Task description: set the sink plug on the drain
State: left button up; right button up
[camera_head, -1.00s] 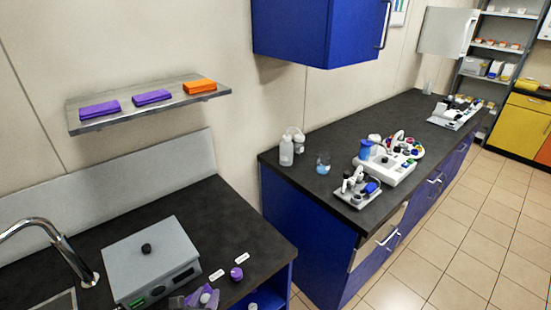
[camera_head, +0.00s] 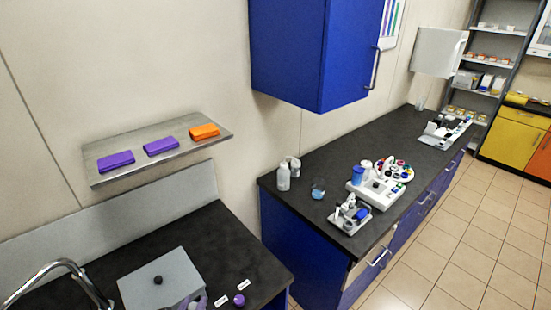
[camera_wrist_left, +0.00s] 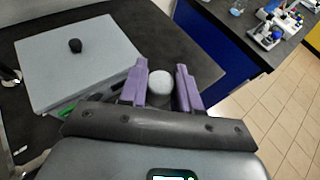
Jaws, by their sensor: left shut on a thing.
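My left gripper (camera_head: 191,304) shows at the bottom edge of the head view, in front of the grey box's right side. In the left wrist view its purple fingers (camera_wrist_left: 162,88) are shut on a pale grey round-topped piece, which I take to be the sink plug (camera_wrist_left: 160,83). The plug's lower part is hidden by the gripper. The curved metal tap (camera_head: 62,272) stands at the lower left of the head view. The drain is not in view. My right gripper is not in view.
A grey box with a black knob (camera_head: 160,278) stands on the dark counter (camera_head: 205,230), beside the tap. A shelf (camera_head: 110,178) with purple and orange packs hangs above. Lab devices stand on the far bench.

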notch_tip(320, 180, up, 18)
jog(key=p, duration=1.6)
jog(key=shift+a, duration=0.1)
